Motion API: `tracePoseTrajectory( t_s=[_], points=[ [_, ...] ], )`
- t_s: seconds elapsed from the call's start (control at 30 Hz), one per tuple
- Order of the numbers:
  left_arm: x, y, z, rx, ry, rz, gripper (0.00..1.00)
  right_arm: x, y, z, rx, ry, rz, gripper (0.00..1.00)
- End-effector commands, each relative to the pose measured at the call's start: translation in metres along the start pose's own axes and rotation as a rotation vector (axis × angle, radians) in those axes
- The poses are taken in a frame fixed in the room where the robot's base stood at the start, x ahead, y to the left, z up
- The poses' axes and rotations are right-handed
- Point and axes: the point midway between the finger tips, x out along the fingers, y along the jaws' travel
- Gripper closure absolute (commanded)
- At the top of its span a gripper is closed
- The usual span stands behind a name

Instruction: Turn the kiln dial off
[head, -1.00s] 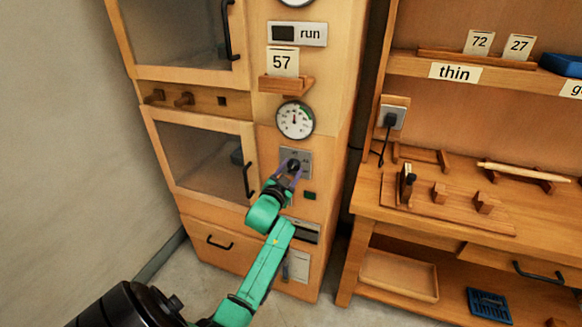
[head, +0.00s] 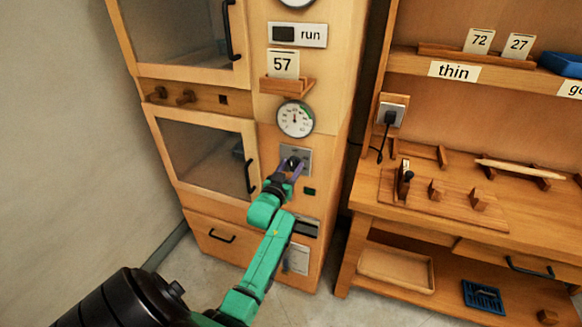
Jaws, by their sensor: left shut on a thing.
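The kiln dial (head: 292,162) is a small dark knob on a grey plate (head: 304,155) on the front of the wooden kiln cabinet (head: 337,90). My left gripper (head: 291,166), at the end of the green arm, is shut on the dial. The markings on the plate are too small to read, so I cannot tell the dial's setting. My right gripper is not in view.
Above the dial are a round gauge (head: 295,119), a card reading 57 (head: 284,65) and a "run" sign (head: 297,34). A glass door with a black handle (head: 249,176) is at left. A wooden workbench (head: 450,225) with tools stands at right.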

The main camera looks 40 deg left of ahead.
Motion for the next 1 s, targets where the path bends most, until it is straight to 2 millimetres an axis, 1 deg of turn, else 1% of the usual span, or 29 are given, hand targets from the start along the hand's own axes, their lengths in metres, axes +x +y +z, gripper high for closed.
tracePoseTrajectory(
  t_s=[0.27, 0.3, 0.33, 0.37, 0.63, 0.77, 0.87, 0.97, 1.0],
  points=[
    [0.0, 0.0, 0.002, -0.004, -0.004, 0.0, 1.0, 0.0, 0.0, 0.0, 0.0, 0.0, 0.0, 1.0],
    [0.0, 0.0, 0.002, -0.003, -0.004, 0.0, 0.31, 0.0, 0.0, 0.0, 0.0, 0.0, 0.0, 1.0],
    [0.0, 0.0, 0.002, -0.003, -0.004, 0.0, 0.2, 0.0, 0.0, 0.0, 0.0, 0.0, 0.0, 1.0],
    [0.0, 0.0, 0.002, -0.003, -0.004, 0.0, 0.17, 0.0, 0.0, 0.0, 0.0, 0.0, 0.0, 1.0],
    [0.0, 0.0, 0.001, -0.001, -0.001, 0.0, 0.17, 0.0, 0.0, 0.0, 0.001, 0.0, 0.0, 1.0],
    [-0.007, 0.0, 0.002, -0.001, -0.002, 0.001, 0.17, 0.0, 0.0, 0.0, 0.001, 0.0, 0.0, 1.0],
    [-0.025, 0.0, 0.003, -0.001, -0.004, 0.001, 0.17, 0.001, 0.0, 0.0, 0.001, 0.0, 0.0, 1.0],
    [-0.053, 0.0, 0.004, -0.001, -0.006, 0.0, 0.17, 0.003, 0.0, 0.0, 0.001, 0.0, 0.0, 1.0],
    [-0.066, 0.0, 0.004, 0.0, -0.005, 0.0, 0.17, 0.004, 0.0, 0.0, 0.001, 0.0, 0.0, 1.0]
  ],
)
